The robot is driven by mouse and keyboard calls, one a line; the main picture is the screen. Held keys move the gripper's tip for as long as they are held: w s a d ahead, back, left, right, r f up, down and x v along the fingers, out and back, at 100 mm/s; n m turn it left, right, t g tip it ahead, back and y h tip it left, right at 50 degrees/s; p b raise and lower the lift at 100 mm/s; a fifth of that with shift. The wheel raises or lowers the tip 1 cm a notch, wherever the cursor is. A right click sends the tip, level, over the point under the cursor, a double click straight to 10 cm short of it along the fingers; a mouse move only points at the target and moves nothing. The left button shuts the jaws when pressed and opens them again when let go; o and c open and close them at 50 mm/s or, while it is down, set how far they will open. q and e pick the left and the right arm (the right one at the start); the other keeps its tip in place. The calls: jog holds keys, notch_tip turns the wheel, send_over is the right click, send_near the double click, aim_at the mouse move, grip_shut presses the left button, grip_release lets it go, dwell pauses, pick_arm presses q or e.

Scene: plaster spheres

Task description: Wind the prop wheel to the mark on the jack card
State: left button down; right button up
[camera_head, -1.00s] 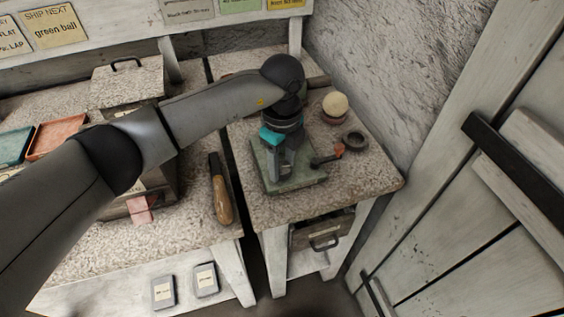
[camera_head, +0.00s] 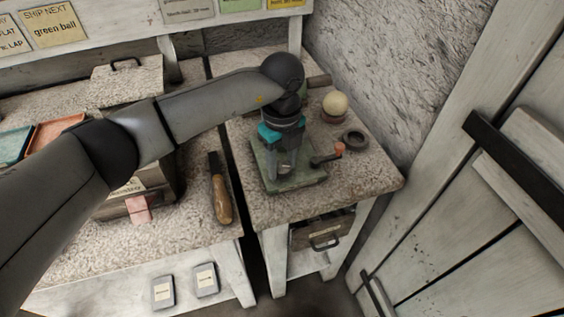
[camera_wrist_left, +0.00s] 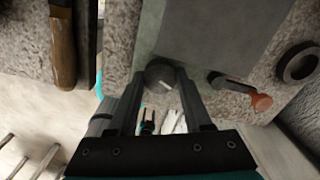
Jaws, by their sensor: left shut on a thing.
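My left gripper (camera_head: 284,168) points down over a greenish square plate (camera_head: 309,181) on the right-hand bench. In the left wrist view its fingers (camera_wrist_left: 160,84) are shut on a round grey wheel (camera_wrist_left: 160,74) with a short pale line on its face. The wheel sits at the edge of the grey plate (camera_wrist_left: 212,28). In the head view the wheel is hidden by the gripper. I cannot pick out the jack card or its mark. My right gripper is not in view.
An orange-tipped lever (camera_head: 327,158) sticks out right of the plate, near a dark ring (camera_head: 353,139). A cream ball (camera_head: 335,103) stands behind. A wooden-handled tool (camera_head: 220,193) lies on the left bench, across a narrow gap. A wall closes the right side.

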pick_arm(q)
jog(key=m, duration=0.3)
jog(key=shift+m+b, duration=0.3)
jog(key=shift+b, duration=0.1)
jog(key=m+b, duration=0.1)
jog(key=m, duration=0.3)
jog(key=shift+m, duration=0.3)
jog(key=shift+m+b, duration=0.55)
jog(key=shift+m, duration=0.25)
jog(key=shift+m+b, duration=0.35)
jog(key=shift+m, duration=0.95)
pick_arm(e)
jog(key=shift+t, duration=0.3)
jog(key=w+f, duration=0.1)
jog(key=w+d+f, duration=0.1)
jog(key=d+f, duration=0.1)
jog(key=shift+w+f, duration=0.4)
pick_arm(q)
jog(key=shift+m, duration=0.3)
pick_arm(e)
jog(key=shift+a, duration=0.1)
pick_arm(q)
jog(key=shift+c, duration=1.6)
grip_release()
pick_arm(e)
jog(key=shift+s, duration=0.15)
